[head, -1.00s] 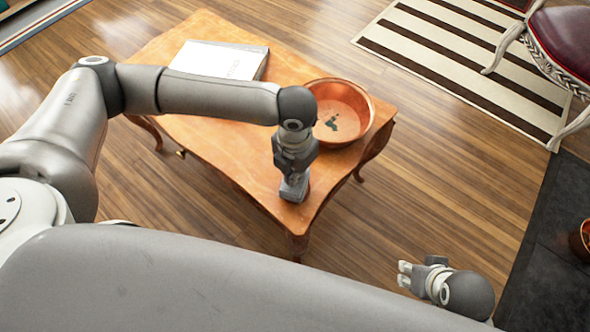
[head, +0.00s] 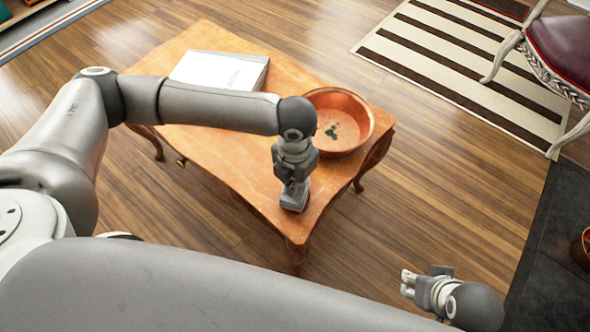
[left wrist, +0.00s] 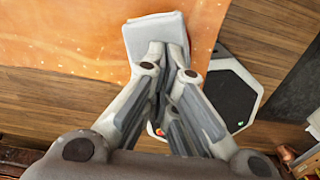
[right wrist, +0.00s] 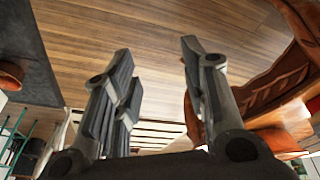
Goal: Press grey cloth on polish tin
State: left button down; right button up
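The grey cloth (left wrist: 152,28) is a light grey, folded-looking pad on the wooden table, near its front corner. It also shows in the head view (head: 293,200) just below my left gripper (head: 293,182). In the left wrist view my left gripper's fingers (left wrist: 164,50) are close together, with their tips on the near part of the cloth, pinching it.
The table (head: 240,165) also bears a copper bowl (head: 352,108) with dark bits inside, right behind my left gripper, and a white book (head: 218,70) farther back. A chair (head: 555,60) and striped rug (head: 460,60) are at right. Wooden floor is clear right of the table.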

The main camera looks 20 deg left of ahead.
pick_arm(q)
jog(key=shift+r+p, duration=0.3)
jog(key=shift+r, duration=0.25)
jog(key=shift+r+p, duration=0.55)
jog(key=shift+r, duration=0.4)
jog(key=shift+r+p, duration=0.6)
jog(key=shift+r, duration=0.85)
pick_arm(e)
notch_tip(320, 180, down, 12)
jog(key=shift+w+a+f+g, duration=0.15)
jog(key=shift+w+f+g, duration=0.05)
jog(key=shift+w+g, duration=0.1)
